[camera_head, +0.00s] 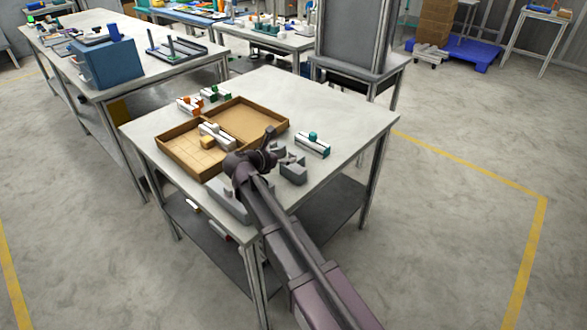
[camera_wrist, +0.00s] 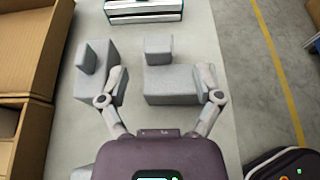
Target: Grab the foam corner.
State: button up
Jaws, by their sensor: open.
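Two grey foam corner pieces lie on the table. In the wrist view, one foam corner (camera_wrist: 172,87), a wide block with a raised part at its far left, sits between my gripper's (camera_wrist: 163,78) spread fingertips. The other grey piece (camera_wrist: 95,75), with an upright plate, lies just left, beside the left finger. My gripper is open and holds nothing; I cannot tell whether a finger touches either piece. In the head view, the grey foam corner (camera_head: 294,173) shows right of my wrist, which partly hides the grey pieces.
A cardboard tray (camera_head: 184,159) with two compartments lies left of my gripper. A white block with a teal part (camera_head: 312,146) lies beyond the foam pieces. A long grey piece (camera_head: 226,200) lies near the front edge. The table's far part (camera_head: 287,92) is clear.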

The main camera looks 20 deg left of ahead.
aim_at(291, 154)
jog(key=shift+b+x, duration=0.75)
jog(key=shift+x, duration=1.65)
jog(key=shift+a, duration=0.15)
jog(key=c, duration=1.1)
